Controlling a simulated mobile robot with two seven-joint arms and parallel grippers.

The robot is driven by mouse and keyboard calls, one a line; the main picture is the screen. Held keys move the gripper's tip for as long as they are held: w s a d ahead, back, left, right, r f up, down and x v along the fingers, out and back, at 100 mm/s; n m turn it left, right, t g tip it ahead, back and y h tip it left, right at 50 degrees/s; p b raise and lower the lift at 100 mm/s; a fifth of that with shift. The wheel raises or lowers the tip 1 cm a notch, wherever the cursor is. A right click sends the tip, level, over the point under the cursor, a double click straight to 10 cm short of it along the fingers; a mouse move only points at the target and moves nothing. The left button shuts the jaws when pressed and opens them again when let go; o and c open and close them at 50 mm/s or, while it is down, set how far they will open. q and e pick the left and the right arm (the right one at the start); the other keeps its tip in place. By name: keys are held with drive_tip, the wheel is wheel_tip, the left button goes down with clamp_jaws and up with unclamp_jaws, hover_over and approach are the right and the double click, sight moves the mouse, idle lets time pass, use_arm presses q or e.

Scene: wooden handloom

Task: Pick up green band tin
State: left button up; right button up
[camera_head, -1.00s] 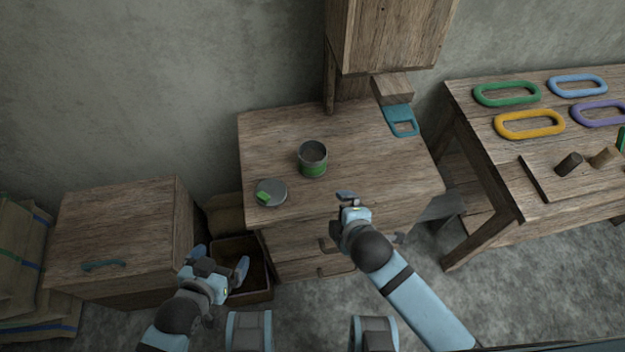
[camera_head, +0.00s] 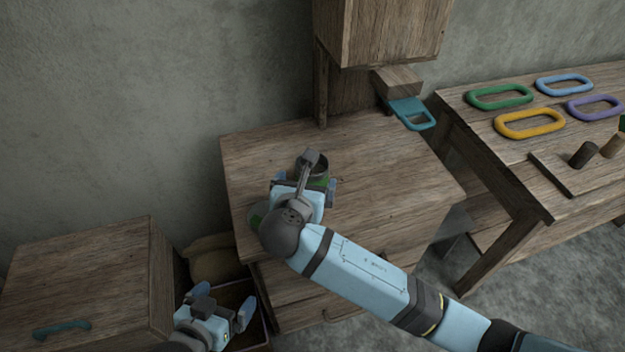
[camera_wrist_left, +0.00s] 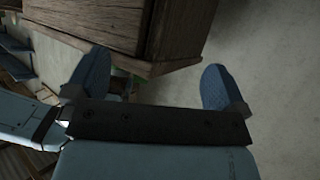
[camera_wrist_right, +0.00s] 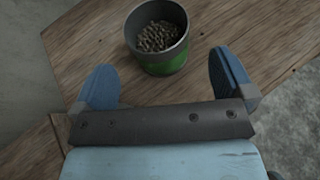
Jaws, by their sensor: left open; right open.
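The green band tin (camera_wrist_right: 160,58) stands upright and lidless on the wooden cabinet top, filled with small grey-brown pieces. In the head view the tin (camera_head: 320,183) is partly hidden behind my right gripper (camera_head: 305,188). In the right wrist view my right gripper (camera_wrist_right: 165,85) is open, with the tin just beyond its fingertips and roughly centred between them. My left gripper (camera_head: 223,303) is open and empty, low at the left beside the cabinet. It also shows open in the left wrist view (camera_wrist_left: 150,82).
The tin's lid (camera_head: 256,216) lies on the cabinet top (camera_head: 390,185), mostly hidden by my right arm. A teal handled tool (camera_head: 412,114) lies at the back right. A wooden chest (camera_head: 85,280) stands left; a table with coloured loops (camera_head: 530,124) stands right.

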drive_tip(key=x, duration=0.2)
drive_tip(key=b+x, duration=0.1)
drive_tip(key=x, duration=0.1)
drive_tip(key=b+x, duration=0.1)
drive_tip(key=x, duration=0.1)
drive_tip(key=shift+w+r, duration=0.25)
drive_tip(key=shift+w, duration=0.4)
drive_tip(key=c, duration=1)
use_arm(q)
drive_tip(key=shift+s+a+f+g+p, duration=0.15)
drive_tip(key=shift+a+g+p, duration=0.2)
drive_tip(key=shift+p, duration=2.3)
use_arm(e)
drive_tip(key=shift+r, duration=10)
